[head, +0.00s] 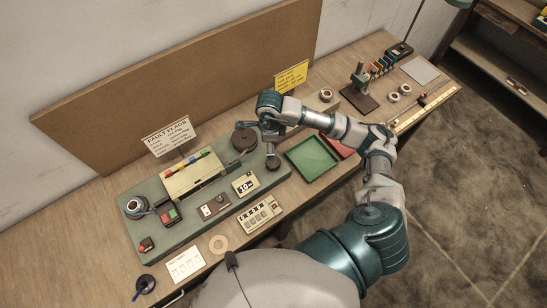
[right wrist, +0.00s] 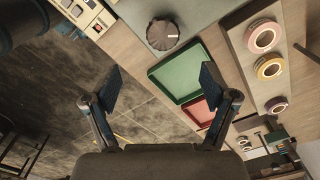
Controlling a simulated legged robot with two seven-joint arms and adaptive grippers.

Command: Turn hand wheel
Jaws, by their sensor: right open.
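A dark, round, ridged knob (head: 273,164), which looks like the hand wheel, stands at the right end of the grey-green machine base (head: 192,234). In the right wrist view the knob (right wrist: 162,34) shows a pale mark on its top. My right gripper (right wrist: 160,75) is open and empty, its two fingers wide apart. The knob lies beyond the fingertips, toward the top of that view, and not between them. In the head view my right arm reaches over the bench, with its gripper (head: 272,149) just above the knob. My left gripper is not in view.
A brown disc (head: 244,140) sits behind the knob. A green tray (head: 312,158) and a partly hidden red tray (right wrist: 200,110) are to the right. Tape rolls (right wrist: 264,36) stand on a nearby strip. A control panel (head: 260,214) lies in front of the base.

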